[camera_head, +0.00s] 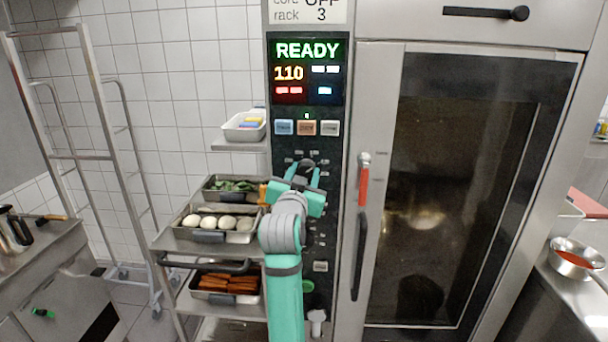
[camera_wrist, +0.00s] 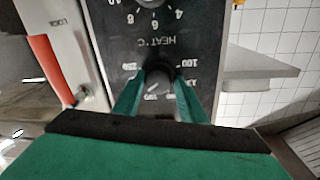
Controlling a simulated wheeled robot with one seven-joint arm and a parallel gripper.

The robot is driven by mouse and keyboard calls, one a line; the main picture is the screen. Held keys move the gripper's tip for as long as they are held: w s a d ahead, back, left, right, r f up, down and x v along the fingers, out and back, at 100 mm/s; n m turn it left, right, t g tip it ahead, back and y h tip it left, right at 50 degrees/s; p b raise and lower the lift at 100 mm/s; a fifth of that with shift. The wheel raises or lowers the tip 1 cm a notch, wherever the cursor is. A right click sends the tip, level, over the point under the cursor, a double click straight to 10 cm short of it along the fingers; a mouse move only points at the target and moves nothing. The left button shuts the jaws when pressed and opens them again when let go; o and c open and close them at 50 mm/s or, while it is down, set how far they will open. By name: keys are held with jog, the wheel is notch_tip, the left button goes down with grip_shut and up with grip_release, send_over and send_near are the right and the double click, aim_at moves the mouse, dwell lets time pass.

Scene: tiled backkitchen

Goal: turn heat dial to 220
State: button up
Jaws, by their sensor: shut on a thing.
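The heat dial (camera_wrist: 158,74) is a dark round knob on the oven's black control panel, under the label HEAT °C, which appears upside down in the wrist view. Printed numbers ring it; 100 and 250 can be made out, and others are partly hidden. My gripper (camera_wrist: 160,87) is shut on the dial, with one green finger on each side. In the head view my gripper (camera_head: 303,178) reaches the panel's middle, and the dial shows only partly between the fingers. The panel display (camera_head: 308,70) reads READY and 110. The dial's pointer position cannot be told.
The glass oven door (camera_head: 440,190) is shut, with a red-handled latch (camera_head: 363,185) right of the panel. A trolley with food trays (camera_head: 215,230) stands close left of my arm. A sauce pan (camera_head: 575,258) sits on the right counter.

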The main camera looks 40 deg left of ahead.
jog(key=shift+w+d+r+m, duration=0.1)
jog(key=shift+d+m, duration=0.1)
jog(key=shift+m, duration=0.4)
jog(key=shift+w+d+r+m, duration=0.1)
jog(key=shift+d+m, duration=0.05)
jog(key=shift+m, duration=0.45)
jog(key=shift+f, duration=0.15)
jog(key=o, duration=1)
jog(key=shift+s+a, duration=0.1)
jog(key=shift+s, duration=0.15)
jog(key=shift+s, duration=0.3)
jog(key=v, duration=1)
